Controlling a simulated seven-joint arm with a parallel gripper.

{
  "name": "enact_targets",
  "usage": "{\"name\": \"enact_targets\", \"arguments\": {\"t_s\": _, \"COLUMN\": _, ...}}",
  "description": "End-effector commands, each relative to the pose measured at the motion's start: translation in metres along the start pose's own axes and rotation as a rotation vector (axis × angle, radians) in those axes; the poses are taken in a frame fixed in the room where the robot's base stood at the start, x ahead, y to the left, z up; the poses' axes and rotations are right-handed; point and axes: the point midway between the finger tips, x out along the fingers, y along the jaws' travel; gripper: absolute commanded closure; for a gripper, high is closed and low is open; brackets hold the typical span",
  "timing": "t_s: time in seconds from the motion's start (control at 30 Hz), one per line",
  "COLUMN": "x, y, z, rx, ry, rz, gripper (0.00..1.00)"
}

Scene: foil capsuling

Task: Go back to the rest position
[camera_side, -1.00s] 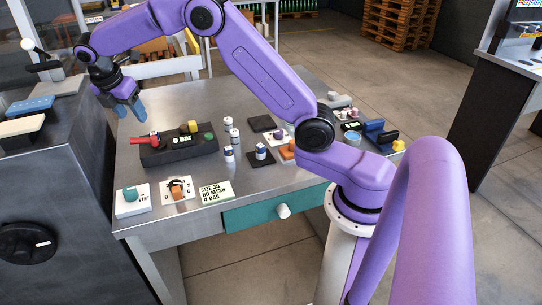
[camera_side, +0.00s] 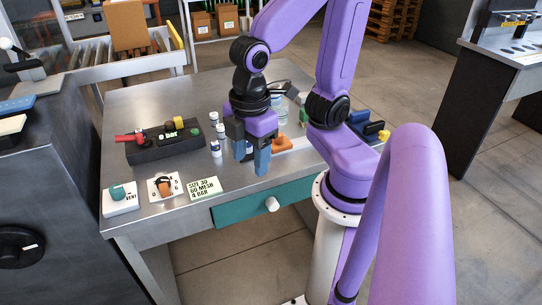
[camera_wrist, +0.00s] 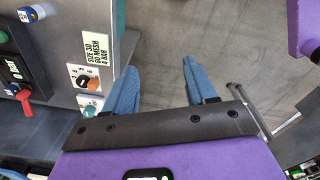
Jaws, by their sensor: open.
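My gripper (camera_side: 252,158) has blue fingers that point down, open and with nothing between them. In the side view it is above the front part of the steel table (camera_side: 160,107), right of the small white bottles. In the wrist view my gripper (camera_wrist: 165,90) shows its two fingers spread apart, with grey floor visible between them. My purple arm is folded in, its wrist close to its base.
A black control box (camera_side: 165,142) with a red lever sits left. A dial card (camera_side: 165,187), a teal-knob block (camera_side: 120,198) and a note (camera_side: 204,187) lie along the front edge. Small bottles (camera_side: 215,130) stand mid-table. A teal drawer (camera_side: 265,203) is below.

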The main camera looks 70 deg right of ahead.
Motion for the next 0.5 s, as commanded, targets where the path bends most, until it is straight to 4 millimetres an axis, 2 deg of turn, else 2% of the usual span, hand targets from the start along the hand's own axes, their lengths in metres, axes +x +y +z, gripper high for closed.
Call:
{"name": "enact_targets", "arguments": {"t_s": 0.03, "x": 0.003, "y": -0.009, "z": 0.011, "rx": 0.017, "ry": 0.005, "rz": -0.009, "gripper": 0.44}}
{"name": "enact_targets", "arguments": {"t_s": 0.1, "x": 0.006, "y": -0.018, "z": 0.022, "rx": 0.039, "ry": 0.006, "rz": -0.019, "gripper": 0.44}}
{"name": "enact_targets", "arguments": {"t_s": 0.2, "x": 0.008, "y": -0.024, "z": 0.03, "rx": 0.058, "ry": 0.007, "rz": -0.026, "gripper": 0.44}}
{"name": "enact_targets", "arguments": {"t_s": 0.5, "x": 0.009, "y": -0.026, "z": 0.032, "rx": 0.064, "ry": 0.006, "rz": -0.028, "gripper": 0.44}}
